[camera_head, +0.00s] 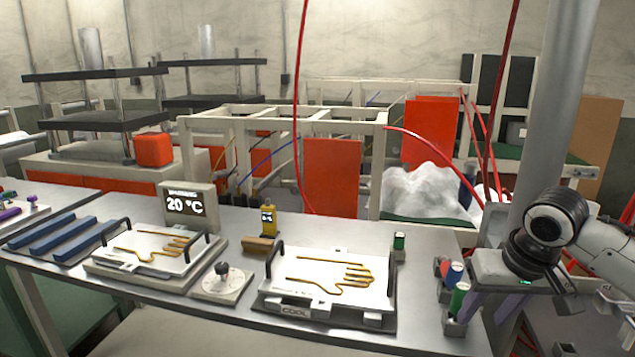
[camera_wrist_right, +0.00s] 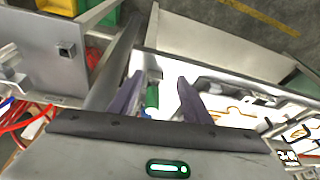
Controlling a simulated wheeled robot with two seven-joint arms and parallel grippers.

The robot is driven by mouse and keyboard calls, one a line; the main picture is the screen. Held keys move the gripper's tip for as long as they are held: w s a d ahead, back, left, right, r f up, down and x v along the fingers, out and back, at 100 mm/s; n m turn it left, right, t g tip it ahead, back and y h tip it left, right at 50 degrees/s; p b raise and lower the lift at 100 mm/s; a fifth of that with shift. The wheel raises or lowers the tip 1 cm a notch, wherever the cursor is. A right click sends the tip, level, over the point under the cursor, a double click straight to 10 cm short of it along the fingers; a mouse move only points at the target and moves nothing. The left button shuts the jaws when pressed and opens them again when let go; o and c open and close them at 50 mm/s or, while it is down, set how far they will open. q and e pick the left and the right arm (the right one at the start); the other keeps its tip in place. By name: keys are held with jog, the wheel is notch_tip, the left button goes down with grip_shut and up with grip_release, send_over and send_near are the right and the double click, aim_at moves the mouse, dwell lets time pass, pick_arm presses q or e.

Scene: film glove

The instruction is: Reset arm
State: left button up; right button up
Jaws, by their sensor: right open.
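My right gripper (camera_head: 490,315) is at the right end of the metal workbench (camera_head: 420,310), pointing down, with its purple fingers apart. In the right wrist view my right gripper (camera_wrist_right: 157,95) is open and empty, and a green spool (camera_wrist_right: 152,97) shows between and beyond the fingers. I cannot tell how far away that spool is. A white plate with a gold hand outline (camera_head: 327,274) lies on the bench, left of the gripper. A second such plate (camera_head: 158,245) lies farther left. My left gripper is not in view.
Green and blue spools (camera_head: 455,290) stand at the bench's right end near my right gripper. A display reading 20 °C (camera_head: 188,204), a small yellow device (camera_head: 267,220) and a round knob (camera_head: 222,270) are on the bench. A metal post (camera_head: 558,100) rises behind my right arm.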

jog(key=s+a+f+n+t+y, duration=0.15)
jog(key=s+a+f, duration=0.25)
jog(key=a+f, duration=0.65)
jog(key=s+a+f+n+t+y, duration=0.1)
jog(key=s+a+f+n+y, duration=0.2)
jog(key=a+f, duration=0.7)
jog(key=s+d+f, duration=0.2)
jog(key=s+f, duration=0.2)
jog(key=s, duration=0.2)
jog(key=s+d+f+m+t+h, duration=0.1)
jog(key=s+d+f, duration=0.2)
jog(key=s, duration=0.4)
jog(key=s+d+f+t+h, duration=0.1)
jog(key=s+d+f, duration=0.2)
jog(key=s+f, duration=0.3)
jog(key=shift+s, duration=0.4)
jog(key=shift+t, duration=0.25)
